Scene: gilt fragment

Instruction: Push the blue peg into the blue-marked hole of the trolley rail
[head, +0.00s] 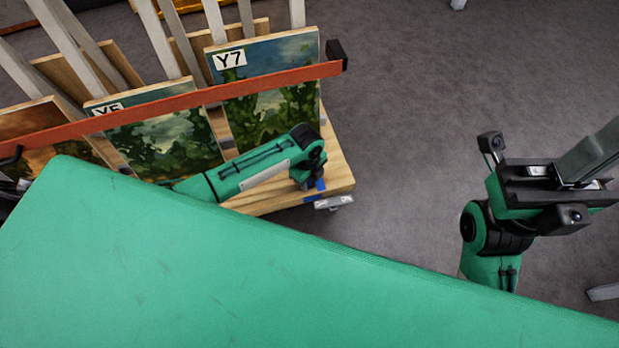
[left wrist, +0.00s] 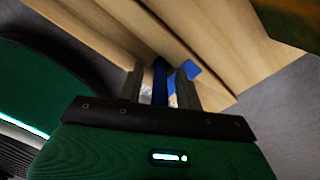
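The trolley rail is the pale wooden base edge (head: 343,178) under the paintings, with a blue mark (head: 320,185) near its corner. In the left wrist view the blue mark (left wrist: 187,70) lies on the wood beside my right-hand finger. The blue peg (left wrist: 159,82) stands between the fingers of my left gripper (left wrist: 162,68), its far end at the wood. Gaps show on both sides of the peg, so the fingers look open around it. The hole is hidden, and I cannot tell how deep the peg sits. My right gripper (head: 585,165) is away at the right, its fingers unclear.
A green surface (head: 250,285) fills the foreground. An orange bar (head: 180,102) crosses in front of several framed paintings, including one marked Y7 (head: 265,95). A metal caster (head: 333,202) is under the trolley corner.

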